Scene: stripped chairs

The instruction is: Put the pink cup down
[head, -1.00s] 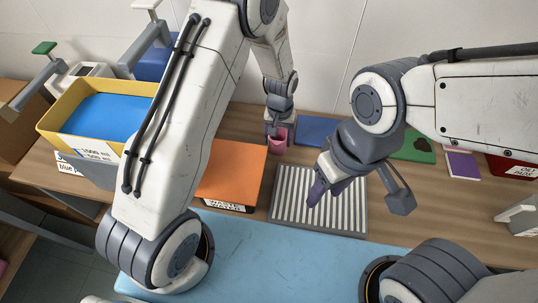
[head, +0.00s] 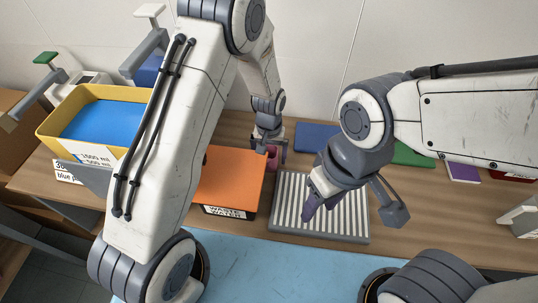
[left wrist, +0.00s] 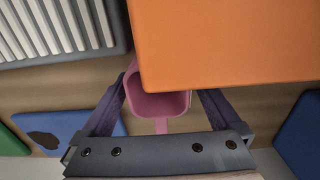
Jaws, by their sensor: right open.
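The pink cup (head: 272,158) is behind the right rear corner of the orange block (head: 228,178), largely covered by my left gripper (head: 271,148) in the head view. In the left wrist view the pink cup (left wrist: 158,103) lies between the two dark fingers of my left gripper (left wrist: 162,100), its handle towards the palm. The orange block (left wrist: 230,40) hides part of its rim. My right gripper (head: 312,203) is open and empty above the grey ribbed rack (head: 350,236).
A yellow bin (head: 48,133) with a blue top stands at the left. A blue mat (head: 315,135) lies at the back, with a green mat (head: 412,154) and a purple one (head: 463,172) further right. Bare wood lies right of the rack.

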